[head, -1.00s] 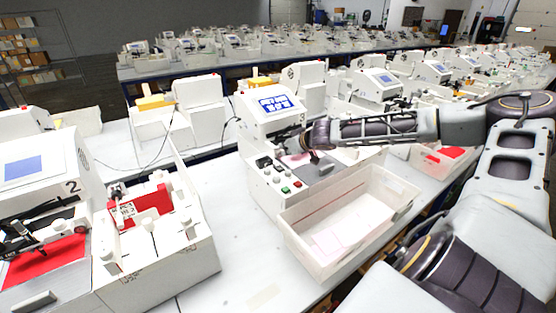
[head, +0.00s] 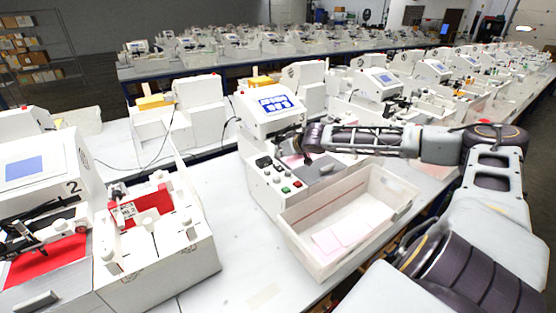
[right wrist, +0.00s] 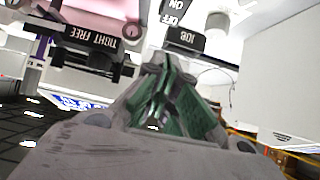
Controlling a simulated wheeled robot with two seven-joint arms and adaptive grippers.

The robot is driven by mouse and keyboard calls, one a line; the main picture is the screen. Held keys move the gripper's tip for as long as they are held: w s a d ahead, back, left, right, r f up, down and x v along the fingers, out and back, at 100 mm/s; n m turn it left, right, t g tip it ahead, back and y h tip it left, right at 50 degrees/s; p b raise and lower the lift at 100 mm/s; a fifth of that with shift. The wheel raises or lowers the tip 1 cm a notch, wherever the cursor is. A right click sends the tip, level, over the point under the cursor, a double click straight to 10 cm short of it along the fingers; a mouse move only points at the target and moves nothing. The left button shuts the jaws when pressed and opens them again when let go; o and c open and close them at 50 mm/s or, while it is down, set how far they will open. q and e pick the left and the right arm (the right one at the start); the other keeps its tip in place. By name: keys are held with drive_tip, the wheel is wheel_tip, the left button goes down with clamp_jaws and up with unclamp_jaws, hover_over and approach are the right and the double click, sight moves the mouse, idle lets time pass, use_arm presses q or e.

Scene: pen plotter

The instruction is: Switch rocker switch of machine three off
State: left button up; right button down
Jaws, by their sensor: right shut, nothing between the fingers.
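Machine three (head: 268,122) is the white plotter at the middle of the head view, with a lit blue screen. Its front panel carries black switches (head: 263,162), too small there to read their positions. In the right wrist view a black rocker labelled ON and OFF (right wrist: 176,11) shows upside down at the top edge, partly cut off. A black JOB label (right wrist: 184,39) is below it. My right gripper (head: 307,158) is shut and empty, over the panel's back edge. In the wrist view its fingers (right wrist: 168,66) point toward the JOB label; contact cannot be told. My left gripper is out of view.
A white bin (head: 310,232) with pink sheets stands before machine three, under my right arm. Green (head: 285,190) and red (head: 297,184) buttons are low on the panel. Machine two (head: 45,180) is at left.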

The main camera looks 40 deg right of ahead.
sight(278, 166)
drive_tip(key=shift+x, duration=0.85)
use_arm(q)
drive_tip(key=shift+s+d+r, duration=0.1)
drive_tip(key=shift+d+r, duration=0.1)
use_arm(e)
drive_tip(key=shift+w+a+f, duration=0.1)
drive_tip(key=shift+w+f, duration=0.05)
drive_tip(key=shift+f, duration=0.85)
drive_tip(key=shift+w+f, duration=0.1)
drive_tip(key=shift+f, duration=0.9)
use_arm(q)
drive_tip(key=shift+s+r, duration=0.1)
use_arm(e)
drive_tip(key=shift+w, duration=0.1)
